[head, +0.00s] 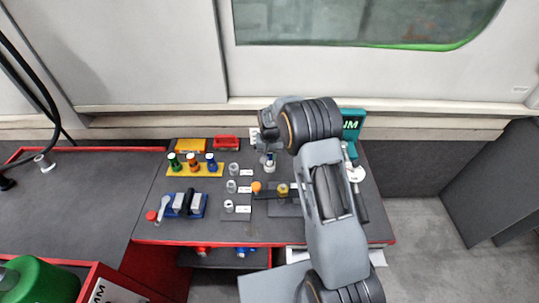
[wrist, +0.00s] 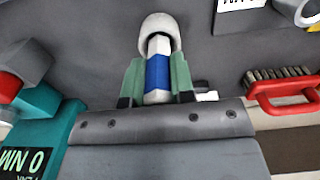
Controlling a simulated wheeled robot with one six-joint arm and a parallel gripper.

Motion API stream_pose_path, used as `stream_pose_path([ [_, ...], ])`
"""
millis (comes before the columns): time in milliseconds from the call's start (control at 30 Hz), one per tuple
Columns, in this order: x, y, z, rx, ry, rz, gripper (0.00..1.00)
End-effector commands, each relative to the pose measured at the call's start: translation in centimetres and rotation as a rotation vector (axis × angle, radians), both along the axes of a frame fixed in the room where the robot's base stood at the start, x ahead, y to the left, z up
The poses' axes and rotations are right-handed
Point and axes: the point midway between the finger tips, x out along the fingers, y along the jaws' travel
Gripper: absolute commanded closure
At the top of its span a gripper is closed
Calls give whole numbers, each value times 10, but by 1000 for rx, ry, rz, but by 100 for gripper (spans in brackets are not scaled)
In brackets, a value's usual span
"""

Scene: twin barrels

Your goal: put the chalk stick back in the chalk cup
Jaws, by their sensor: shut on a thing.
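My gripper (wrist: 157,82) is shut on the chalk stick (wrist: 157,72), a white stick with a blue band, between its two green finger pads. The stick's far end lies within the rounded pale rim of a cup (wrist: 160,20) in the wrist view. How deep it sits in the cup, I cannot tell. In the head view my gripper (head: 268,149) points down over the back middle of the bench, and a small white-and-blue piece of the stick (head: 269,162) shows beneath it. My arm hides part of this spot.
A yellow rack (head: 181,171) holds coloured pieces. A red brush (wrist: 288,91) lies to the right in the wrist view, and a teal box (wrist: 45,125) to the left. The wall is close behind.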

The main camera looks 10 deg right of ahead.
Motion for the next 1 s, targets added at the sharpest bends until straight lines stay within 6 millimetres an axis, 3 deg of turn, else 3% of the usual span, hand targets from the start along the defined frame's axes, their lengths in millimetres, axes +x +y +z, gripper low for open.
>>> stream_pose_path([
  [800,0,0,-22,0,0,0,100],
  [833,0,0,-21,0,0,0,76],
  [1000,0,0,-20,0,0,0,60],
])
